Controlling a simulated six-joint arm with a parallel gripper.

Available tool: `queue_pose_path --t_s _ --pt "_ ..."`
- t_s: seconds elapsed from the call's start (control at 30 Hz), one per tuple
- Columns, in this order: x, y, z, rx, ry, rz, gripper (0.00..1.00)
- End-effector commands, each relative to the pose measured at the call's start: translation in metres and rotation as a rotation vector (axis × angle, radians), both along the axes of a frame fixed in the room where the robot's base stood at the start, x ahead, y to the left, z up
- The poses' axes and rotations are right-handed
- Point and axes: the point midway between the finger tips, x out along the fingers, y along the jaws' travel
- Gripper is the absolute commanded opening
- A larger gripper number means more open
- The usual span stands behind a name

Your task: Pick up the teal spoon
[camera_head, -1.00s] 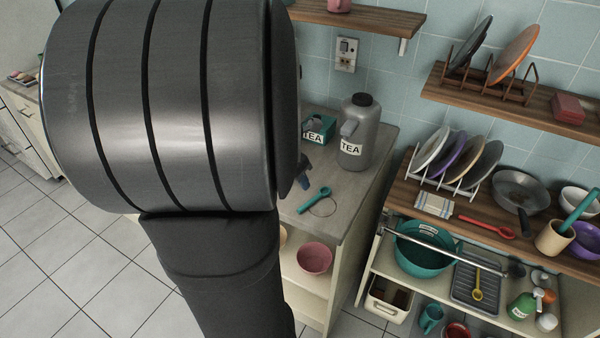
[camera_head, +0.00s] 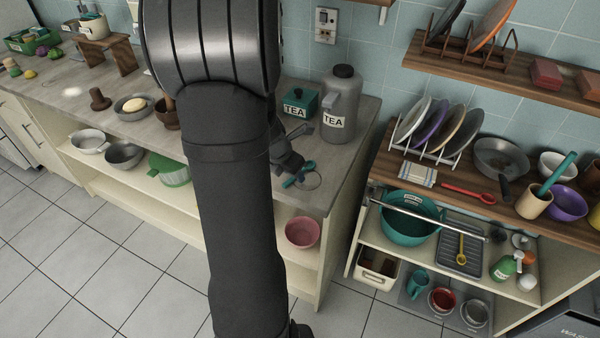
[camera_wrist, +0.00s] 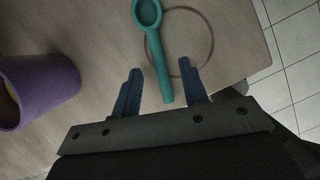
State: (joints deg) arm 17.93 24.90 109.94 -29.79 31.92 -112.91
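The teal spoon (camera_wrist: 157,55) lies on the grey counter (camera_wrist: 95,35), over a faint brown ring mark. In the wrist view its bowl is at the top and its handle runs down between my fingers. My gripper (camera_wrist: 160,85) is open, with one blue finger on each side of the handle and a gap on both sides. In the head view the spoon (camera_head: 299,174) shows near the counter's right end, partly hidden by my gripper (camera_head: 290,180). I cannot tell how high the fingertips are above the counter.
A teal tea box (camera_head: 299,103) and a grey tea canister (camera_head: 341,105) stand behind the spoon. The counter's edge and the tiled floor (camera_wrist: 298,50) lie close on the right.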

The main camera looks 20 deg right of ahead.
Motion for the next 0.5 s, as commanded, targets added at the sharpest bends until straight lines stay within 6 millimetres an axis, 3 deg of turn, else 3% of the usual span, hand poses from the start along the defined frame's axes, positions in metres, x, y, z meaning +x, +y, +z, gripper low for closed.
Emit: queue_pose_path --t_s 0.33,0.5 --pt "0.0012 -0.0027 -0.0068 0.000 0.000 0.001 0.40" --pt "0.0013 -0.0025 -0.0067 0.000 0.000 0.001 0.09"
